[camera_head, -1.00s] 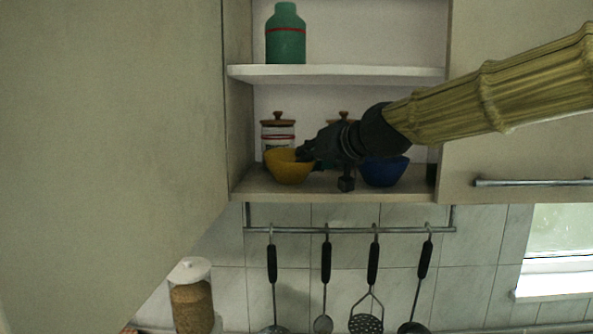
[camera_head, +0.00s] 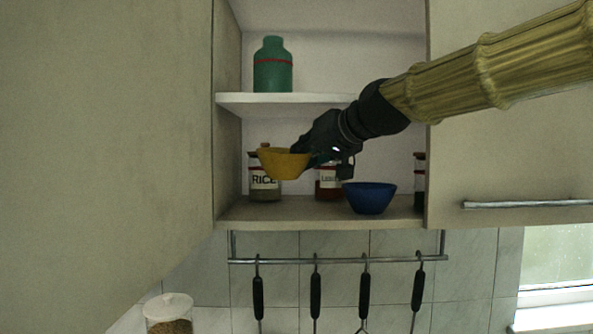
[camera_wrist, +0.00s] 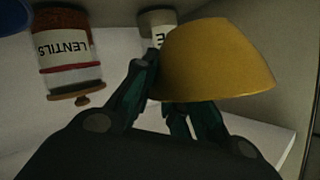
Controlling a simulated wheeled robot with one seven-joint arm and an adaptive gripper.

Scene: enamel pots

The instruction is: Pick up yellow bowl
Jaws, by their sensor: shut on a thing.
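The yellow bowl (camera_head: 284,164) is held up off the lower cabinet shelf (camera_head: 300,214), in front of the rice jar. My gripper (camera_head: 309,151) is shut on the bowl's right side in the head view. In the wrist view the bowl (camera_wrist: 214,62) fills the upper right, and my gripper's dark fingers (camera_wrist: 165,98) are at its rim. The exact grip on the bowl wall is partly hidden.
A blue bowl (camera_head: 369,197) stands on the lower shelf to the right. A rice jar (camera_head: 263,186) and a lentils jar (camera_head: 327,184) stand behind. The upper shelf (camera_head: 285,99) with a green bottle (camera_head: 272,68) is above. The open cabinet door (camera_head: 110,120) is on the left.

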